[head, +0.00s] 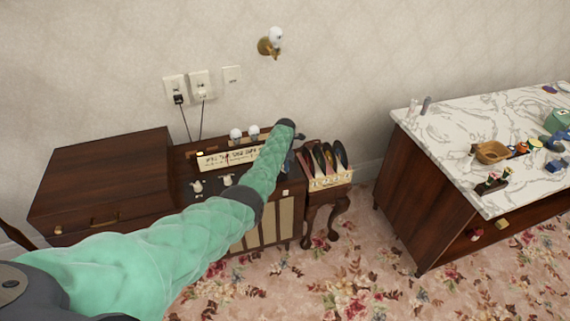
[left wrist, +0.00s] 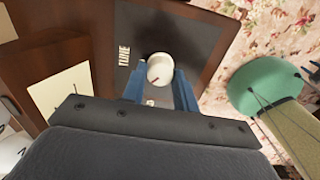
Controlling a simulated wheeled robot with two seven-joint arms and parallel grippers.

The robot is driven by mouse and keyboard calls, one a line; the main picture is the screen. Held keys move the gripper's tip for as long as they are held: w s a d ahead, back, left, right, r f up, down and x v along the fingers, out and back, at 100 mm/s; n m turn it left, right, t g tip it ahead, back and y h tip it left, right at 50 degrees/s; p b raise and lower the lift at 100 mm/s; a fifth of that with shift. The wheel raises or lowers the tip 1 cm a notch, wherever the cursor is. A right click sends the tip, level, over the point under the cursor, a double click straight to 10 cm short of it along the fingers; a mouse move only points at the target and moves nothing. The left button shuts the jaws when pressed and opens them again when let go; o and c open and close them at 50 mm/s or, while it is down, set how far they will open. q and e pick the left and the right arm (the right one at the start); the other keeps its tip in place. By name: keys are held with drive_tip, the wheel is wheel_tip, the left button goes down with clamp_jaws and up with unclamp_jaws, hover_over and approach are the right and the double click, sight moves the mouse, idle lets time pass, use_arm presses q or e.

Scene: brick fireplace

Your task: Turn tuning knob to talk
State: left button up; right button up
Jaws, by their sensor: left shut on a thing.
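The radio is a dark wooden cabinet with a lit cream dial panel (head: 228,158) and pale speaker cloth below. Two pale knobs, one (head: 197,185) at left and one (head: 227,180) nearer the middle, show on its front. The tuning knob (left wrist: 159,68), white and round with a small red mark, shows in the left wrist view beside a "TUNE" label (left wrist: 124,52). My left gripper (left wrist: 158,88) has its blue fingers on either side of this knob, shut on it. In the head view my green left arm covers the radio's right part and hides the tuning knob.
A record rack (head: 331,182) stands on a small carved table right of the radio. A wooden box (head: 105,178) is at left. A marble-topped counter (head: 460,150) with small items is at right. Floral carpet (head: 360,270) lies open between.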

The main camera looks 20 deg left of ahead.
use_arm(q)
drive_tip(key=shift+n, duration=0.9)
drive_tip(key=shift+r, duration=0.1)
drive_tip(key=o, duration=1)
